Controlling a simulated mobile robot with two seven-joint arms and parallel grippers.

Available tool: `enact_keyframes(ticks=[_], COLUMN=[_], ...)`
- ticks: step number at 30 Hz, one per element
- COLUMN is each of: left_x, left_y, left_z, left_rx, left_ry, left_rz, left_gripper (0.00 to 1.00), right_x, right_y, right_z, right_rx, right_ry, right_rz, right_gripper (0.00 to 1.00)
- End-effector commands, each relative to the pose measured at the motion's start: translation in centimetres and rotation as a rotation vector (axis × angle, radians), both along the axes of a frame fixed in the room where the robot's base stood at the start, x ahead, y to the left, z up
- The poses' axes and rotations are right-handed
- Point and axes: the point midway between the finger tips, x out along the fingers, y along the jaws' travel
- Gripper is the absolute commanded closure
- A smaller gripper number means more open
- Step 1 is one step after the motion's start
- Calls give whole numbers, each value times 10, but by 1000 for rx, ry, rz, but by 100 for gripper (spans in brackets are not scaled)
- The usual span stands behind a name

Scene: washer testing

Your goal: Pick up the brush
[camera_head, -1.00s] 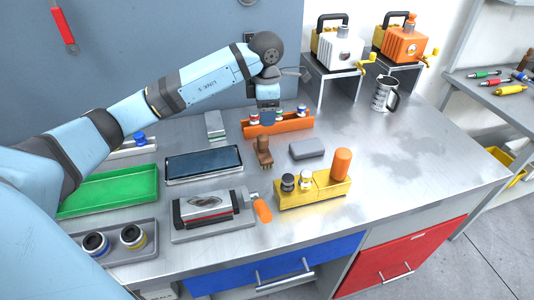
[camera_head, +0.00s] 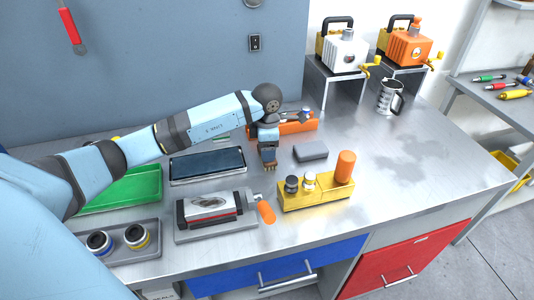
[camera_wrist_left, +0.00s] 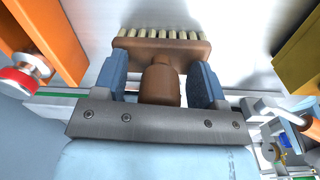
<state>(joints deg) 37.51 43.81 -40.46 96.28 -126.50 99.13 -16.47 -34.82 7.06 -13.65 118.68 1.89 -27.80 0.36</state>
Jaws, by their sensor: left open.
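The brush is a small brown one with a row of pale bristles. In the head view the brush (camera_head: 269,163) lies on the metal bench, mostly hidden under my left gripper (camera_head: 267,145). In the left wrist view the brush (camera_wrist_left: 160,52) shows with its handle between the two blue fingers of my left gripper (camera_wrist_left: 160,82). The fingers are open, with a gap visible on each side of the handle. My right gripper is not in view.
An orange rack (camera_head: 298,127) stands just behind the left gripper. A grey block (camera_head: 311,150) lies to its right, a yellow holder (camera_head: 318,194) in front. The bench's right side is mostly clear.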

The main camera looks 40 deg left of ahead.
Motion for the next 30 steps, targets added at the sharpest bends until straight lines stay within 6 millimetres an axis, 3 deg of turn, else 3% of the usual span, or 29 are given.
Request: enact_keyframes(ticks=[4,11,23,30], left_x=[0,0,1,1], left_y=[0,0,0,1], left_z=[1,1,7,43], left_rx=[0,1,1,2], left_ry=[0,-1,-2,-5], left_rz=[0,0,1,0], left_gripper=[37,89,90,90], right_x=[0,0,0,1], right_y=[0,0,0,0], right_z=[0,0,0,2], right_rx=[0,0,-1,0], right_ry=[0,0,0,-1], right_rz=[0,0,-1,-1], right_gripper=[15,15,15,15])
